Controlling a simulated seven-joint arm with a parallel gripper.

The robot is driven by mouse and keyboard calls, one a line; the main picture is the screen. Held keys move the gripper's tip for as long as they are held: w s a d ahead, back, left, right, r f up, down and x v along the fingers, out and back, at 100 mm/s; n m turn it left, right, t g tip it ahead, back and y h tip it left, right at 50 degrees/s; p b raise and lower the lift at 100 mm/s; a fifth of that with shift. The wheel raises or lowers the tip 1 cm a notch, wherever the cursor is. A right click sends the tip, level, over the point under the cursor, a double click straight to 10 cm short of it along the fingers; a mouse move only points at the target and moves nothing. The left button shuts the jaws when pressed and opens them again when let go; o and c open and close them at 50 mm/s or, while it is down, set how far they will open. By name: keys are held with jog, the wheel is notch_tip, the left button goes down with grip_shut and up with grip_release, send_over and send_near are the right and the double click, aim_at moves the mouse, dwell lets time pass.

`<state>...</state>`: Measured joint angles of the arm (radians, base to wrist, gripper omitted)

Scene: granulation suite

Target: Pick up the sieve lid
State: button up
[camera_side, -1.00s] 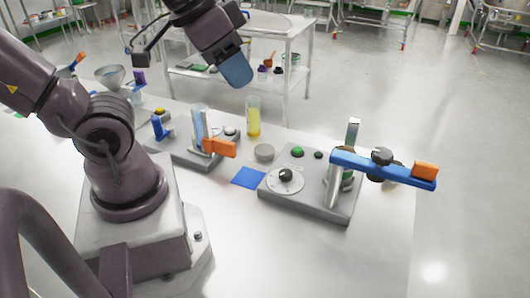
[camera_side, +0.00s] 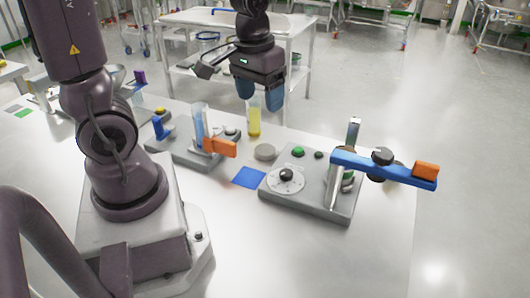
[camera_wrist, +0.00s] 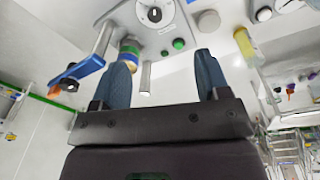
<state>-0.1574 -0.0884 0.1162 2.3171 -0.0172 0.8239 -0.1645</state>
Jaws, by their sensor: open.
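I cannot tell for certain which piece is the sieve lid. A low round grey disc (camera_side: 265,152) lies on the table left of a grey device, and it appears at the top of the wrist view (camera_wrist: 208,20). A pale round plate with a black knob (camera_side: 286,176) sits on the device, looking like a dial. My gripper (camera_side: 260,96) points down above the back of the table, high over the grey disc and near the yellow cylinder. Its two blue fingers are apart with nothing held between them; they also show in the wrist view (camera_wrist: 165,62).
The grey device (camera_side: 312,203) carries a blue swing arm (camera_side: 350,161) with an orange end that reaches right. A yellow cylinder (camera_side: 254,122) stands behind the disc. A blue square (camera_side: 249,177) lies in front. A clear blue cylinder (camera_side: 199,125) stands left. The front table is clear.

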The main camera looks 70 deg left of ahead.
jog(key=w+a+f+n+g, duration=0.2)
jog(key=w+a+f+n, duration=0.2)
jog(key=a+f+n, duration=0.65)
jog(key=n+t+y, duration=0.1)
jog(key=n, duration=0.1)
send_over(265, 149)
jog(key=d, duration=0.1)
notch_tip(265, 149, down, 9)
jog(key=shift+w+d+f, duration=0.1)
jog(key=shift+d, duration=0.05)
jog(key=shift+a+f, duration=0.2)
jog(key=shift+f, duration=0.75)
jog(key=shift+a+f, duration=0.2)
jog(key=shift+f, duration=0.7)
jog(key=shift+a+f, duration=0.2)
jog(key=shift+f, duration=0.75)
jog(key=c, duration=0.6)
jog(key=shift+r, duration=0.15)
